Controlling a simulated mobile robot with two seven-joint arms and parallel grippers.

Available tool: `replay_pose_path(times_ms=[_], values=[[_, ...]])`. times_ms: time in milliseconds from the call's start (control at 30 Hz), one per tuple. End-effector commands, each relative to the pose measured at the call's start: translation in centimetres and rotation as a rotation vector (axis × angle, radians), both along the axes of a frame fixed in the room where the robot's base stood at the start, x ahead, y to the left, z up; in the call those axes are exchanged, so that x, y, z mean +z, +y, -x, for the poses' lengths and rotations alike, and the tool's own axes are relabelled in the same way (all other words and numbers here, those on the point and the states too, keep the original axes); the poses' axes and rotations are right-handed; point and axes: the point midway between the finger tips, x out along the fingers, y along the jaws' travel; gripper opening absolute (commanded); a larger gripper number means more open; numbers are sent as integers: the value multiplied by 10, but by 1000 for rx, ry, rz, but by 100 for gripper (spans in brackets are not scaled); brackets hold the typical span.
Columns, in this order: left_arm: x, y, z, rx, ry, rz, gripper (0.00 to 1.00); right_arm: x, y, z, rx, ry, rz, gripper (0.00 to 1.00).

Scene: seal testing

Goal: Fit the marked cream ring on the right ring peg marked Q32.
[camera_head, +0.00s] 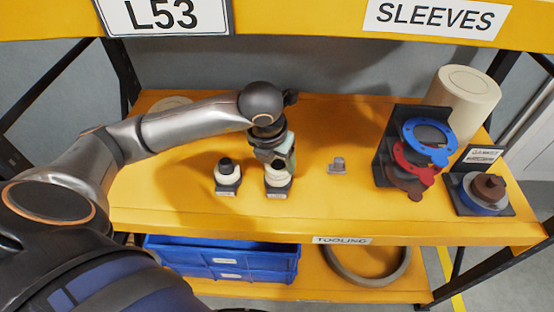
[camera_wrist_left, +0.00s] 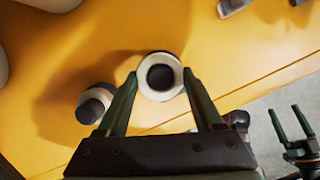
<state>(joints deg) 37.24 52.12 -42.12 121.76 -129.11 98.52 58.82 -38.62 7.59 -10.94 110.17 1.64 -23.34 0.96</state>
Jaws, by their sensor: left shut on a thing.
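The right ring peg stands on a dark base (camera_head: 278,191) on the yellow bench, with cream (camera_head: 277,180) showing around it below my gripper. My left gripper (camera_head: 276,163) is over this peg, fingers pointing down. In the left wrist view its green fingers (camera_wrist_left: 158,88) are shut on a cream ring (camera_wrist_left: 147,89), with a dark round centre inside the hole. I cannot tell how far down the ring sits, and its mark does not show. The left ring peg (camera_head: 226,164) stands beside it, with cream around it. Labels are unreadable. My right gripper (camera_wrist_left: 288,120) is open and empty.
A small grey metal part (camera_head: 337,165) lies right of the pegs. A dark rack (camera_head: 384,150) holds blue and red ring plates. A brown and blue stacked part (camera_head: 487,190) and a cream cylinder (camera_head: 464,102) stand further right. The front bench strip is clear.

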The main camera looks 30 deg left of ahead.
Motion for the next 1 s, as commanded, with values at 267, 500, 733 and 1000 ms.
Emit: replay_pose_path(times_ms=[267, 500, 733, 1000], values=[[-4, 0, 0, 0, 0, 0, 77, -4, 0, 0, 0, 0, 0, 100], [-4, 0, 0, 0, 0, 0, 100, -4, 0, 0, 0, 0, 0, 100], [-2, 0, 0, 0, 0, 0, 100, -3, 0, 0, 0, 0, 0, 100], [25, 0, 0, 0, -2, 0, 100, 16, 0, 0, 0, 0, 0, 100]])
